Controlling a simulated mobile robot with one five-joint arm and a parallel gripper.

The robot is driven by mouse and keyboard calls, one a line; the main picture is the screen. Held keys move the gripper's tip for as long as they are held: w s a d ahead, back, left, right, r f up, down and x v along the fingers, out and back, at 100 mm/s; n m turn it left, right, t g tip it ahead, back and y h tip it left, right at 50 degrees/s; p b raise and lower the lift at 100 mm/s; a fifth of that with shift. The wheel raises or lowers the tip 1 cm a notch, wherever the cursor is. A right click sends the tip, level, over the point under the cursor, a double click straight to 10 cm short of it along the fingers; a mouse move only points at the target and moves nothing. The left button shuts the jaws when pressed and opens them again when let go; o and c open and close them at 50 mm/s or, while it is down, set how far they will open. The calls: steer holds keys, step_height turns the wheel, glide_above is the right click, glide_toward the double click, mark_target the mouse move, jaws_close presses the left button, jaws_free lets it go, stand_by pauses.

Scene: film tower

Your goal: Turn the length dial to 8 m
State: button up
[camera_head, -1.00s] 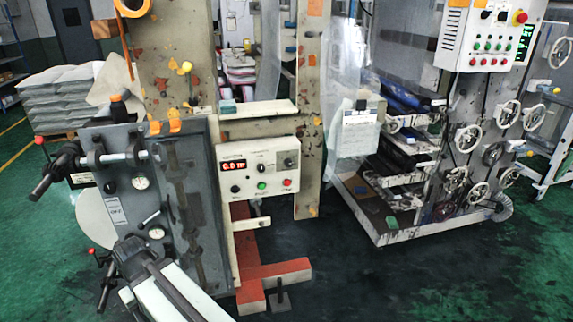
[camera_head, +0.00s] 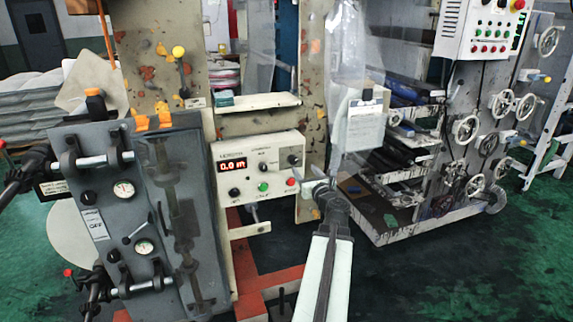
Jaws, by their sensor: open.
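A cream control box (camera_head: 228,172) is mounted on the machine frame, with a red display (camera_head: 231,167) reading about 0.0 m. On its face are a large dark dial (camera_head: 295,159) at upper right, a small black knob (camera_head: 263,167), and another black knob (camera_head: 234,193) at lower left. The labels are too small to tell which is the length dial. A green button (camera_head: 263,187) and a red button (camera_head: 291,181) sit along the bottom. My gripper (camera_head: 308,183) is open and empty by the box's lower right corner, near the red button; whether it touches is unclear.
A grey unit with gauges and clamps (camera_head: 128,215) stands left of the box. A machine with several handwheels (camera_head: 466,134) stands at right, and plastic sheeting (camera_head: 348,70) hangs behind my gripper. A red-orange base (camera_head: 257,284) lies below. Green floor is open at lower right.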

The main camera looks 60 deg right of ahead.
mark_target(294, 160)
steer(key=x, duration=0.8)
steer(key=shift+w+a, duration=0.25)
steer(key=shift+w, duration=0.15)
jaws_close()
